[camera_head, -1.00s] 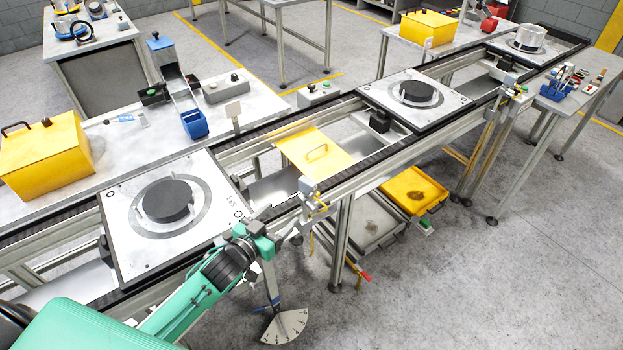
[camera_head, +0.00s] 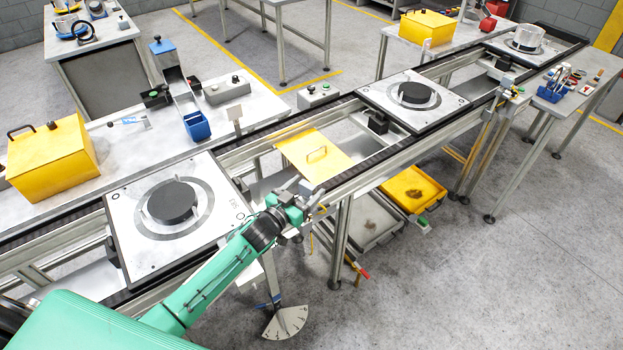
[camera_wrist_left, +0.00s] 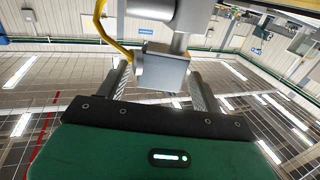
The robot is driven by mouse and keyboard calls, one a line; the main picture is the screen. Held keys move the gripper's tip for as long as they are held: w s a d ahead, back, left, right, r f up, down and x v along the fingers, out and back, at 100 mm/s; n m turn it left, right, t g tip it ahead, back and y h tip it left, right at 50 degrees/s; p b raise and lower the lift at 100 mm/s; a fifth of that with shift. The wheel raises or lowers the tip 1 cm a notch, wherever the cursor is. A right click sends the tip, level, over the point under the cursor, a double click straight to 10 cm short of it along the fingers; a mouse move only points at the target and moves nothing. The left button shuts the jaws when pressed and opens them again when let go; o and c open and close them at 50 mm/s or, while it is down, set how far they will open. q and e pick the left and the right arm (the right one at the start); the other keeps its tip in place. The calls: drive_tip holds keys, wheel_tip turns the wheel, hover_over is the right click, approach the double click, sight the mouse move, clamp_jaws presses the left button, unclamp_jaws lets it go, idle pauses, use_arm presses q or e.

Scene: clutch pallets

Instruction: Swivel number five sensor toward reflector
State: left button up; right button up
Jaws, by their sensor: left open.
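My left gripper (camera_head: 309,195) is at the near rail of the conveyor, by a sensor bracket there. In the left wrist view its two fingers (camera_wrist_left: 159,88) are open, one on each side of a grey box-shaped sensor head (camera_wrist_left: 160,68) with a yellow cable. Small gaps show between the fingers and the box. In the head view my gripper mostly covers this sensor, and no number is legible on it. A small pale plate (camera_head: 235,113) stands on a post across the conveyor; I cannot tell whether it is the reflector. My right gripper is out of view.
The conveyor rail (camera_head: 375,160) runs diagonally, carrying pallets with dark discs (camera_head: 172,202). A fan-shaped scale (camera_head: 286,322) hangs low beside my arm. A yellow plate (camera_head: 312,157) lies between the rails. A yellow tray (camera_head: 413,190) is below. The floor at right is open.

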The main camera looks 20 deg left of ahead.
sight(305, 189)
use_arm(q)
drive_tip(key=shift+p+x, duration=0.3)
drive_tip(key=shift+x, duration=1.2)
drive_tip(key=c, duration=1)
drive_tip(key=shift+r+m+h, duration=0.1)
drive_tip(key=shift+m+h, duration=0.2)
drive_tip(key=shift+h, duration=0.2)
drive_tip(key=shift+m+g+h, duration=0.5)
drive_tip(key=shift+m+h, duration=0.1)
drive_tip(key=shift+h, duration=0.1)
drive_tip(key=shift+s+d+m+g+h+b, duration=0.2)
drive_tip(key=shift+m+g+h+b, duration=0.35)
drive_tip(key=shift+m+g+h, duration=0.4)
